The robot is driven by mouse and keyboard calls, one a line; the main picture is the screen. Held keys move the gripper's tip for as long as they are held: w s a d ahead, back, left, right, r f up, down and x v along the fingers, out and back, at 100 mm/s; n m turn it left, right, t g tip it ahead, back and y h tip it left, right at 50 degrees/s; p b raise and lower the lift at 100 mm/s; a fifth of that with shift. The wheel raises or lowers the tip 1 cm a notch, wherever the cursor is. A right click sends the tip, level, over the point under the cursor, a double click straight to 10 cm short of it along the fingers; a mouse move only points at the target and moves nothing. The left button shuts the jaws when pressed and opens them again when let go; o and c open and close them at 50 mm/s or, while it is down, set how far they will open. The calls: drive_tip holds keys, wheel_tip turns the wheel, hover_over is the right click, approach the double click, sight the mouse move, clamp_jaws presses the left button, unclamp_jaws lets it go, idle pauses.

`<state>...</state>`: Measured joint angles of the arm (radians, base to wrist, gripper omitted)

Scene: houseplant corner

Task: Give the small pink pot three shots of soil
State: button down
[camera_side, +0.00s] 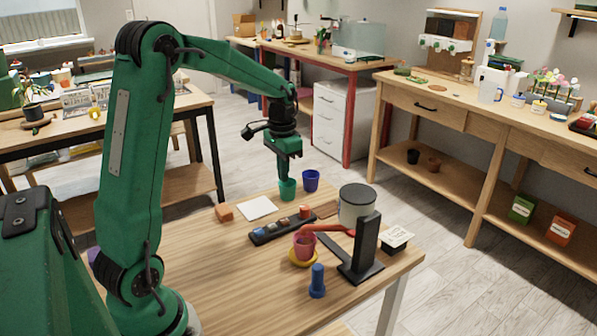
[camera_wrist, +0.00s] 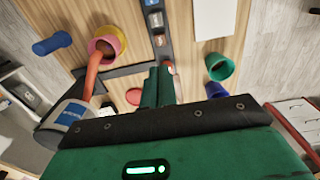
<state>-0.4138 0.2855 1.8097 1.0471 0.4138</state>
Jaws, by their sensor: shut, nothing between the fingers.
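The small pink pot (camera_side: 304,247) stands upright on a yellow saucer (camera_side: 303,262), under a red spout (camera_side: 328,229) from a grey canister (camera_side: 356,206). In the wrist view, the pink pot (camera_wrist: 104,46) shows brown inside; I cannot tell how much soil it holds. A black strip (camera_side: 268,238) with several coloured buttons lies behind the pot; in the wrist view, the strip (camera_wrist: 153,8) runs toward my fingertips. My gripper (camera_side: 284,179) is shut and empty, high over the table, its tips overlapping the green pot in the side view. The shut fingers also show in the wrist view (camera_wrist: 161,67).
A green pot (camera_side: 288,190) and a dark blue pot (camera_side: 311,180) stand at the back. A black stand (camera_side: 366,245) is right of the pink pot, with a blue cylinder (camera_side: 317,281) in front. A white sheet (camera_side: 258,208) and orange block (camera_side: 223,212) lie left. The front-left tabletop is clear.

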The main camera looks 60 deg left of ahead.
sight(284, 220)
wheel_tip(284, 220, down, 13)
drive_tip(key=shift+r, duration=0.15)
idle(0.4)
drive_tip(key=shift+s+f, duration=0.1)
drive_tip(key=shift+f, duration=1.05)
drive_tip(key=shift+r, duration=0.1)
wheel_tip(284, 220, up, 15)
drive_tip(key=shift+w+f, duration=0.2)
drive_tip(key=shift+w, duration=0.05)
idle(0.8)
